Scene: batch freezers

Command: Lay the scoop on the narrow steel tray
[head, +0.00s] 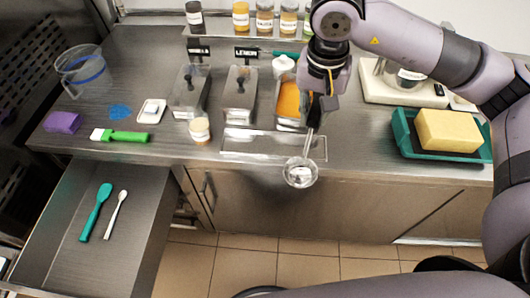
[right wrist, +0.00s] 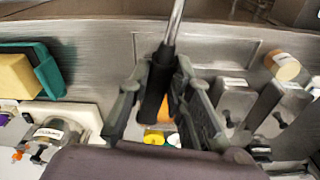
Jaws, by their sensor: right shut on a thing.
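My right gripper (head: 318,105) is shut on the black handle of the scoop (head: 300,173). The scoop hangs tilted, its round metal bowl low and towards me, in front of the counter edge in the head view. In the right wrist view, the gripper (right wrist: 163,105) has its fingers on both sides of the scoop's dark handle (right wrist: 158,85), and the shaft runs up out of the picture. The narrow steel tray (head: 235,152) lies flat and empty near the counter's front edge, partly behind the scoop's shaft. My left gripper is not in view.
Behind the tray stand lidded steel containers (head: 240,95) and an orange-filled pan (head: 290,100). A small jar (head: 199,131) is left of the tray. An open drawer (head: 60,220) holds two spatulas.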

